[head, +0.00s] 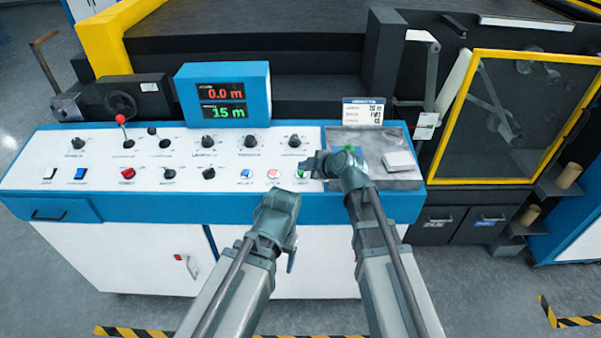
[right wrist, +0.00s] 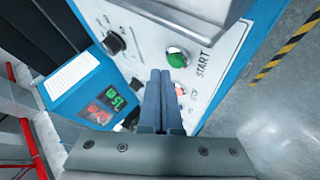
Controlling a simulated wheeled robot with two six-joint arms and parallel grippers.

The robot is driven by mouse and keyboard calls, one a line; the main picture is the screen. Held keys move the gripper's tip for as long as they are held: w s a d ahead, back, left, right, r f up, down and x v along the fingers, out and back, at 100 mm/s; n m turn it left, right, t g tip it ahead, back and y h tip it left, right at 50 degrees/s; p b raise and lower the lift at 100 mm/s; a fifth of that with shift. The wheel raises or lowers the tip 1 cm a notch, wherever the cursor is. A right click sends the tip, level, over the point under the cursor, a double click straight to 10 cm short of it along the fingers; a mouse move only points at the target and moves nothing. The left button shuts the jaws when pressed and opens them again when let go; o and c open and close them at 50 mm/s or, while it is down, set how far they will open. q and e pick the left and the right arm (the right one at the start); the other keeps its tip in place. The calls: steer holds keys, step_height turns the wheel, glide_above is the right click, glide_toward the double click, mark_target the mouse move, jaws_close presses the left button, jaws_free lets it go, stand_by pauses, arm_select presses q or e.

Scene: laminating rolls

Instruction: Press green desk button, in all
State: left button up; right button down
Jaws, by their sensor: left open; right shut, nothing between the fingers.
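The green button (head: 301,174) is at the right end of the lower row on the white control panel, mostly uncovered beside my right gripper. In the right wrist view the green button (right wrist: 177,57) shows clearly, with START printed next to it. My right gripper (head: 309,165) is shut and empty, right over this corner of the panel. In the right wrist view its closed fingertips (right wrist: 161,73) lie just left of and below the green button; I cannot tell whether they touch the panel. My left gripper (head: 291,262) is open, low in front of the desk.
Red-lit (head: 273,174) and blue (head: 246,174) buttons sit left of the green one, with several knobs above. A display (head: 223,95) reads 0.0 m in red and 15 m in green. A grey tray (head: 400,181) with a white block (head: 399,161) is at the right.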

steer(key=shift+f, duration=0.1)
stand_by(0.5)
steer(key=shift+w+f+b, duration=0.1)
steer(key=shift+f+b, duration=0.25)
steer(key=shift+b, duration=0.05)
